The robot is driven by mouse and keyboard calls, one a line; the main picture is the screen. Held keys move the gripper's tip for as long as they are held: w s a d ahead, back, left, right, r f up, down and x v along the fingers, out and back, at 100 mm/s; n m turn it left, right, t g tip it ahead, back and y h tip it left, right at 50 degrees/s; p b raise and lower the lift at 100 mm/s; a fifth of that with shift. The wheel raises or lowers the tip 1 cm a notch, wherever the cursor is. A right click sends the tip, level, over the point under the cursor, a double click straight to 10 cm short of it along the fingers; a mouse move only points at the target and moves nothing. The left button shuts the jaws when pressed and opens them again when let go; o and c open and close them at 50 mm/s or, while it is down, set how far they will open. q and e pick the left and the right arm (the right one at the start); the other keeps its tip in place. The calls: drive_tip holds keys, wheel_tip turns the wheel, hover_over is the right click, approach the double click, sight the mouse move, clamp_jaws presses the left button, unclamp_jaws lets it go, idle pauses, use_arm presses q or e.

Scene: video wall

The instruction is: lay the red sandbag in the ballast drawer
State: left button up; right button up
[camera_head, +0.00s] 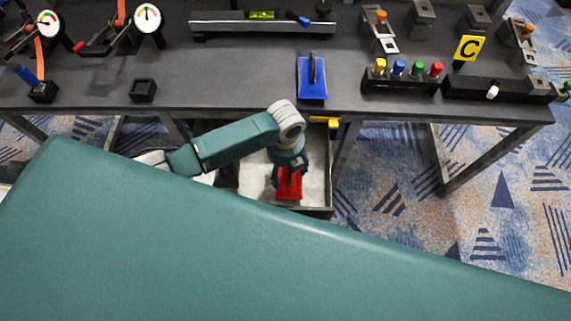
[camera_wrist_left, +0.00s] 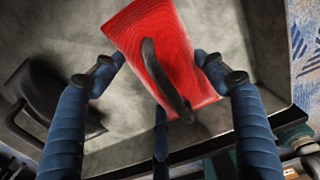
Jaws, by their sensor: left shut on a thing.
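The red sandbag (camera_head: 289,186) has a dark loop handle and is over or in the open ballast drawer (camera_head: 311,193), below the bench's front edge. My left gripper (camera_head: 288,175) reaches down from above and is shut on the red sandbag. In the left wrist view the red sandbag (camera_wrist_left: 170,50) sits between the fingers of my left gripper (camera_wrist_left: 160,67), tilted in the picture, with the drawer's grey floor (camera_wrist_left: 225,25) behind it. I cannot tell whether the bag touches that floor. My right gripper is not in view.
A black handled bag (camera_wrist_left: 50,95) lies in the drawer at left in the wrist view. A blue handled bag (camera_head: 312,88) sits on the dark bench (camera_head: 240,75) near its front edge, above the drawer. A yellow piece (camera_head: 333,123) sticks out under that edge.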

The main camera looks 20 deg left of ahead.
sight(285, 171)
use_arm(q)
drive_tip(key=shift+w+f, duration=0.1)
idle(0.3)
drive_tip(key=o, duration=2)
drive_tip(key=shift+c, duration=0.2)
wheel_tip(285, 171, up, 12)
drive_tip(key=shift+p, duration=0.4)
drive_tip(key=shift+s, duration=0.2)
